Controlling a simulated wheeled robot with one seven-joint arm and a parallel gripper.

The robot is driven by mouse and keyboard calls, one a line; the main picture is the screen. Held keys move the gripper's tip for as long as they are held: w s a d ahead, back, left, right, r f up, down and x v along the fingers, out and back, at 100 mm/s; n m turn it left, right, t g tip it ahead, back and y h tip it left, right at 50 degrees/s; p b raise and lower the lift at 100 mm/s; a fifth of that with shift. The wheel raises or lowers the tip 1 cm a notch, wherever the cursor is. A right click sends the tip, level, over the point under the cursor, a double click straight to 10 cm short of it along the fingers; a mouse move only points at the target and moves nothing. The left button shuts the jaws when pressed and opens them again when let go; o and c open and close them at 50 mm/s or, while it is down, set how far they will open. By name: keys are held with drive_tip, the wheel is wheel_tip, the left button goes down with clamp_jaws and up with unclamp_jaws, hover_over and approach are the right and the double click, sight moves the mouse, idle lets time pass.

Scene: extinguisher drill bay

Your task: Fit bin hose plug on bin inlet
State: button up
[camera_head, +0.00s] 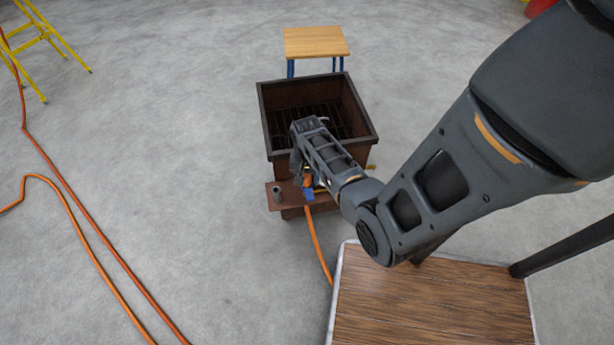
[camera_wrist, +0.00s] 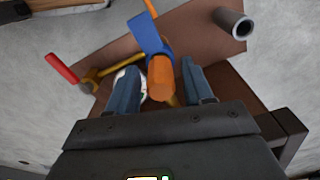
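The hose plug, an orange cylinder (camera_wrist: 160,78), sits at a blue holder (camera_wrist: 152,38) on the bin's brown shelf. The holder also shows in the head view (camera_head: 309,194). My gripper (camera_wrist: 160,82) is open, its two fingers on either side of the plug with small gaps; it reaches down over the shelf in the head view (camera_head: 304,183). A short grey upright pipe stub (camera_head: 277,195), seemingly the bin inlet, stands on the shelf's left end, open and empty. It is at the upper right in the wrist view (camera_wrist: 235,23). My wrist hides part of the shelf.
The brown bin (camera_head: 268,120) with a dark grate stands behind the shelf. A yellow pipe with a red handle (camera_wrist: 62,68) lies near the plug. An orange hose (camera_head: 318,245) runs down from the shelf. A wooden-topped table (camera_head: 430,305) is at front right.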

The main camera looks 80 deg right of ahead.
drive_tip(key=shift+o, duration=0.5)
drive_tip(key=shift+r, duration=0.15)
wheel_tip(320, 180, up, 8)
drive_tip(key=shift+f+p, duration=0.2)
drive_tip(key=shift+p, duration=0.6)
drive_tip(key=s+a+r+n+t+h, duration=0.1)
drive_tip(key=a+r+n+t+h, duration=0.2)
drive_tip(key=a, duration=0.6)
drive_tip(key=s+a+r+n+t+h, duration=0.1)
drive_tip(key=s+a+n+t, duration=0.15)
drive_tip(key=a+n, duration=0.4)
drive_tip(key=s+a+r+n+t+y, duration=0.1)
drive_tip(key=s+a+r+n+t, duration=0.1)
drive_tip(key=a+r, duration=0.3)
drive_tip(key=s+a+r+n+t+y, duration=0.1)
drive_tip(key=a+r+t, duration=0.3)
drive_tip(key=r, duration=1)
drive_tip(key=s+a+r+n+t+y, duration=0.2)
drive_tip(key=s+a+r+n+t, duration=0.1)
drive_tip(key=a+r, duration=0.4)
wheel_tip(320, 180, up, 3)
drive_tip(key=shift+s+a+r+n, duration=0.2)
drive_tip(key=shift+s+a+n, duration=0.1)
drive_tip(key=shift+n, duration=0.25)
drive_tip(key=shift+t, duration=0.25)
